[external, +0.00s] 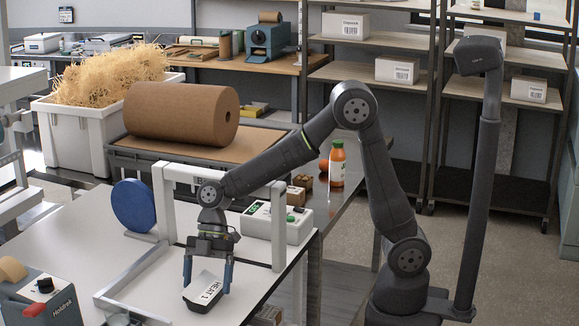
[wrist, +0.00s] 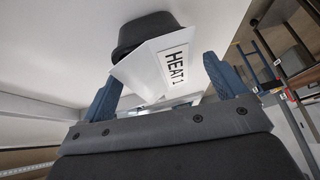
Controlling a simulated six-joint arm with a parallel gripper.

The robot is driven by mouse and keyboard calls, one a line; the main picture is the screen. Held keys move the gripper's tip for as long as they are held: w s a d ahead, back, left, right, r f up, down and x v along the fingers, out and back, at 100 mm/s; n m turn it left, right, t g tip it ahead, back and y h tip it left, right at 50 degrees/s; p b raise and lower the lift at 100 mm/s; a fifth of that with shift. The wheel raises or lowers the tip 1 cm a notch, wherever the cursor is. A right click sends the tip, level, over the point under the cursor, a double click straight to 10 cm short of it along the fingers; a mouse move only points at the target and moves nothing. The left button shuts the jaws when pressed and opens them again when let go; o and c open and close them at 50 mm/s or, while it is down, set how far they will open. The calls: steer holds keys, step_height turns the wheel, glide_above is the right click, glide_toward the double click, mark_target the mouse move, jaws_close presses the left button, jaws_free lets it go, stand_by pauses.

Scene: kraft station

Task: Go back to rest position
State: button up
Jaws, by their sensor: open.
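My gripper (external: 207,285) points down over the white table at the lower left of the external view. Its two blue fingers are apart. A small black tray with a white card reading "HEAT 1" (external: 206,293) sits at the fingertips, between or just in front of them. In the wrist view the tray (wrist: 146,32) and its card lie beyond my gripper (wrist: 162,72), toward the gap between the fingers. I cannot tell whether either finger touches the tray.
A white-grey frame (external: 222,176) stands over the table behind my gripper. A control box (external: 275,223) is to the right and a blue disc (external: 133,206) to the left. A tape dispenser (external: 45,303) is at the front left. A brown paper roll (external: 180,112) lies behind.

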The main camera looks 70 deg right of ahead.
steer(key=v, duration=0.6)
steer(key=shift+r, duration=0.1)
steer(key=x, duration=0.7)
steer(key=shift+s+a+f, duration=0.1)
steer(key=shift+a+f, duration=0.1)
steer(key=shift+f, duration=0.05)
steer(key=w+a+r+n+g, duration=0.1)
steer(key=a+r, duration=0.1)
steer(key=r, duration=1.5)
steer(key=a+r+n, duration=0.1)
steer(key=a+r, duration=0.1)
steer(key=r, duration=1.5)
steer(key=w+d+f+m+t, duration=0.1)
steer(key=w+d+m+t, duration=0.1)
steer(key=w+d, duration=0.4)
steer(key=w+d+f+m+t, duration=0.1)
steer(key=w+d+m, duration=0.4)
steer(key=d, duration=1.2)
steer(key=w+d+f+m+t, duration=0.2)
steer(key=w+d+m, duration=0.2)
steer(key=w+d, duration=0.4)
steer(key=shift+w+d+t+h, duration=0.25)
steer(key=shift+d+t+h, duration=0.05)
steer(key=shift+d, duration=1.55)
steer(key=shift+o, duration=0.2)
steer(key=shift+f, duration=0.1)
steer(key=shift+o, duration=1)
